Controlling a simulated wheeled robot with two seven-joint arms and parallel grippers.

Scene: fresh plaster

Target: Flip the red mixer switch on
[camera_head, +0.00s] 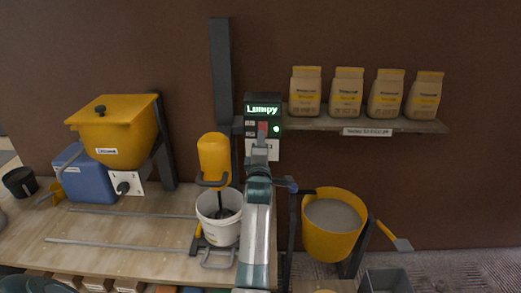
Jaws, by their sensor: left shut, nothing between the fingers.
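A dark control box (250,101) is mounted on the wall by a dark upright post, with a lit display (263,110) reading "Lumpy". Below the display is the small red switch (262,127), with a green lamp (277,127) beside it. My left gripper (260,146) is shut and empty, its tips just below the red switch. I cannot tell whether it touches the switch, and the lever's position is too small to make out. The yellow mixer (213,157) stands left of the box, its shaft down in a white bucket (220,230).
A shelf (420,125) at the right holds several bags (347,92). A yellow bucket (332,240) of grey material hangs low right of my arm. A yellow hopper (117,130) and a blue container (90,178) stand on the wooden bench (130,230) at left.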

